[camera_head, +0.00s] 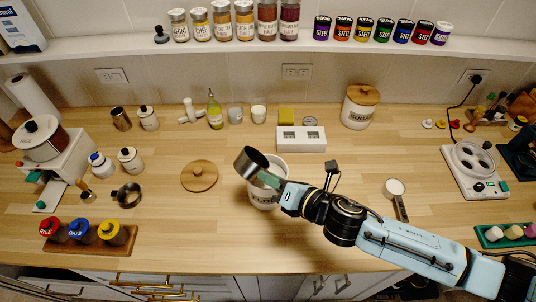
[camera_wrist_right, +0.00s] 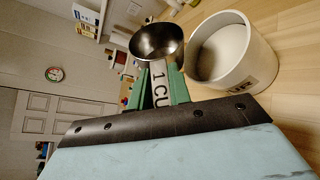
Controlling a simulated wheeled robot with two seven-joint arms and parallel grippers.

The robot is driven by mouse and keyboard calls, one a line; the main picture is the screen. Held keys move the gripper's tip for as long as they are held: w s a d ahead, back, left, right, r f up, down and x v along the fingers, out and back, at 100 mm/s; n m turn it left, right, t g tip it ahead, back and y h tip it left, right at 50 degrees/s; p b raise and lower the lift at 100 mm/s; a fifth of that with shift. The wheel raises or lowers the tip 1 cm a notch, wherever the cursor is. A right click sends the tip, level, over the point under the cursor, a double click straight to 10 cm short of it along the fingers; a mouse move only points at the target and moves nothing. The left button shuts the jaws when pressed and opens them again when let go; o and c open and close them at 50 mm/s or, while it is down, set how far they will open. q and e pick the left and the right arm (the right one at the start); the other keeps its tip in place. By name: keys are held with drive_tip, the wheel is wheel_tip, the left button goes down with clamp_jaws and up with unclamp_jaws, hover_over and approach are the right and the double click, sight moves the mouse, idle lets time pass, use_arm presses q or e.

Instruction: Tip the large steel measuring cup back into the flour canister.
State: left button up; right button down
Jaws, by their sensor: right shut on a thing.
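The large steel measuring cup (camera_head: 251,162) is held by its handle in my right gripper (camera_head: 271,182). It is at the rim of the white flour canister (camera_head: 263,199), on its left side, and looks tilted. The wrist view shows the cup (camera_wrist_right: 157,42) with a dark inside and "1 CU" on its handle, between the green fingers of my right gripper (camera_wrist_right: 160,85). My gripper partly hides the canister in the head view. My left gripper is not in view.
A round wooden lid (camera_head: 199,175) lies left of the canister. A smaller scoop (camera_head: 396,190) lies to the right, and a dark steel pot (camera_head: 128,194) stands at left. A white block with two windows (camera_head: 301,139) and a sugar canister (camera_head: 359,108) stand behind.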

drive_tip(key=shift+s+a+r+n+h, duration=0.1)
drive_tip(key=shift+a+n+h, duration=0.1)
drive_tip(key=shift+n+h, duration=0.5)
drive_tip(key=shift+a+n+h, duration=0.2)
drive_tip(key=shift+n+h, duration=0.1)
drive_tip(key=shift+n, duration=0.7)
drive_tip(key=shift+s+f+n+t+h, duration=0.15)
drive_tip(key=shift+f+n+t+h, duration=0.4)
drive_tip(key=shift+n+h, duration=0.4)
drive_tip(key=shift+n, duration=0.25)
drive_tip(key=shift+f, duration=0.15)
